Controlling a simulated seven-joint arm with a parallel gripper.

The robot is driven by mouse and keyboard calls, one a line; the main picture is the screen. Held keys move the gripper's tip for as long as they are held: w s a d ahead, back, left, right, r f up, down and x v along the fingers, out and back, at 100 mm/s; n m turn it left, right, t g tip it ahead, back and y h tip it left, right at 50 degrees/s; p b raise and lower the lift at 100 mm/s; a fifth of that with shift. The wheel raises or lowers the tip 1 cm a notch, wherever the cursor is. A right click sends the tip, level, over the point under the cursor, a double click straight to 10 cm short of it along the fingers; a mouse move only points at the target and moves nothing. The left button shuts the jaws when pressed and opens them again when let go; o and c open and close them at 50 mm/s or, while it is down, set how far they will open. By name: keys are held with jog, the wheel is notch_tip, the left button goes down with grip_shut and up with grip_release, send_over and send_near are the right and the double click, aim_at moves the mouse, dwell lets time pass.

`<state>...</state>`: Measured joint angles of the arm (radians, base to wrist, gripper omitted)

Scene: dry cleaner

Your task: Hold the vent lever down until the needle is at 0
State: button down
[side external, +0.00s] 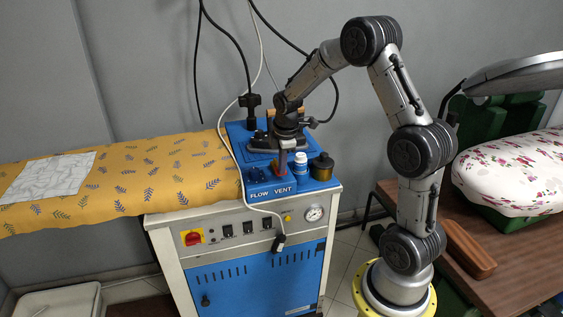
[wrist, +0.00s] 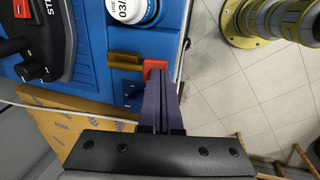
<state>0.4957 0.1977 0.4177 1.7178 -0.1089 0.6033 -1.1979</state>
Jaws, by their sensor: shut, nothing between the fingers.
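The vent lever (wrist: 125,60) shows in the wrist view as a brass-coloured bar with a red end (wrist: 154,65). My gripper (wrist: 160,78) is shut and empty, with its fingertips at the red end; they appear to touch it, but the contact is hard to make out. In the side view my gripper (side external: 284,167) points down over the front of the blue top, above the VENT label (side external: 283,190). The lever is mostly hidden there by my fingers. The round pressure gauge (side external: 314,213) is on the front panel; its needle is too small to read.
A white bottle (side external: 300,162) and a brass pot (side external: 321,168) stand close to the right of my gripper. A pale cable (side external: 232,150) hangs across the cabinet (side external: 252,260). A patterned ironing board (side external: 130,178) extends left.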

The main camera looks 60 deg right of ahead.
jog(key=shift+r, duration=0.55)
notch_tip(320, 180, up, 14)
jog(key=s+a, duration=0.1)
dwell(0.4)
dwell(0.6)
jog(key=s+a+m+t+y, duration=0.1)
jog(key=s+a+m+t, duration=0.3)
jog(key=s+a+m, duration=0.5)
jog(key=s+a, duration=1.1)
jog(key=a, duration=0.1)
jog(key=shift+s+y, duration=0.3)
jog(key=shift+s, duration=0.1)
